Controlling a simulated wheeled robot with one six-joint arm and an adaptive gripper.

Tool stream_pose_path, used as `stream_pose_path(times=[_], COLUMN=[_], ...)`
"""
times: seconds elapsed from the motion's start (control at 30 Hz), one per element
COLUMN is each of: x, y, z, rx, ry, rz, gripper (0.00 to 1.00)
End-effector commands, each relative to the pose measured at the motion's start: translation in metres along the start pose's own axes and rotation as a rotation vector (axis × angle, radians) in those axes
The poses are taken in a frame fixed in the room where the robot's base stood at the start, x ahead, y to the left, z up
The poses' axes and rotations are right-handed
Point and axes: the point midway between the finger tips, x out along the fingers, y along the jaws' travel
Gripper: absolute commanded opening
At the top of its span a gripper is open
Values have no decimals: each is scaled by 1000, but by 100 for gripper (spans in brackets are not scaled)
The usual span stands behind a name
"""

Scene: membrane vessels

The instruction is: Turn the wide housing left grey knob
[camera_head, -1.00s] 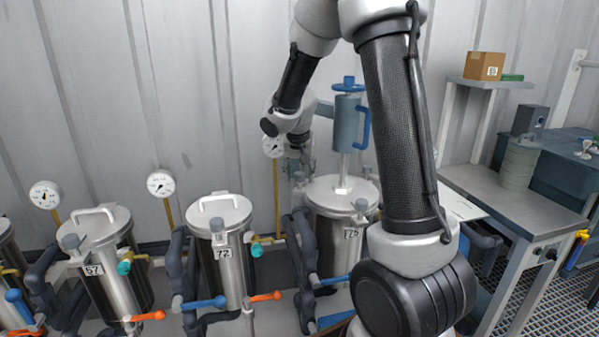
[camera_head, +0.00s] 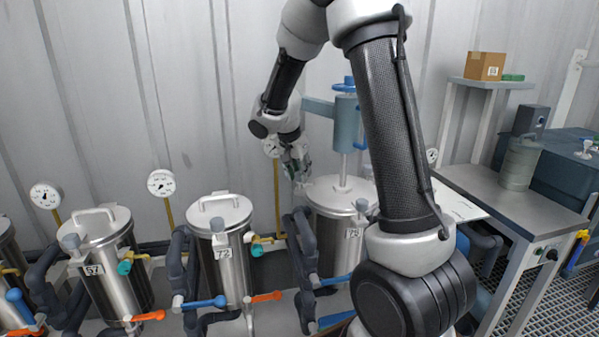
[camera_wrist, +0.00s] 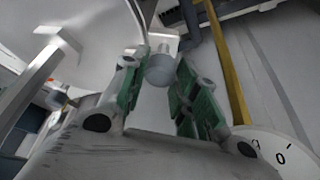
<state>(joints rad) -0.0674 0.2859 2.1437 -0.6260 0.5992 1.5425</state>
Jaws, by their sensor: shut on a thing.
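The wide steel housing (camera_head: 336,232) with the grey column on its round lid stands right of the middle in the head view. Its left grey knob (camera_wrist: 160,68) shows in the wrist view as a short rounded cap beside the pale lid (camera_wrist: 105,35). My gripper (camera_wrist: 158,78) has its green fingers on either side of this knob and is shut on it. In the head view my gripper (camera_head: 298,172) is at the lid's left rim, pointing down, and hides the knob there.
A pressure gauge (camera_wrist: 272,150) and a yellow pipe (camera_wrist: 228,65) are close to the gripper. The grey column (camera_head: 347,122) rises from the lid to the right. A steel bench (camera_head: 520,195) is further right.

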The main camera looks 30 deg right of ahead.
Motion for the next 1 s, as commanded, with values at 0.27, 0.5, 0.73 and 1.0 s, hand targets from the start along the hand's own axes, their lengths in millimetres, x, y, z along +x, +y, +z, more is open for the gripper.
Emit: stream_pose_path(times=[0.27, 0.5, 0.73, 1.0], x=[0, 0, 0, 0], y=[0, 0, 0, 3], z=[0, 0, 0, 0], rx=[8, 7, 0, -194], ry=[0, 0, 0, -2], rz=[3, 2, -1, -82], gripper=[6, 51, 51, 51])
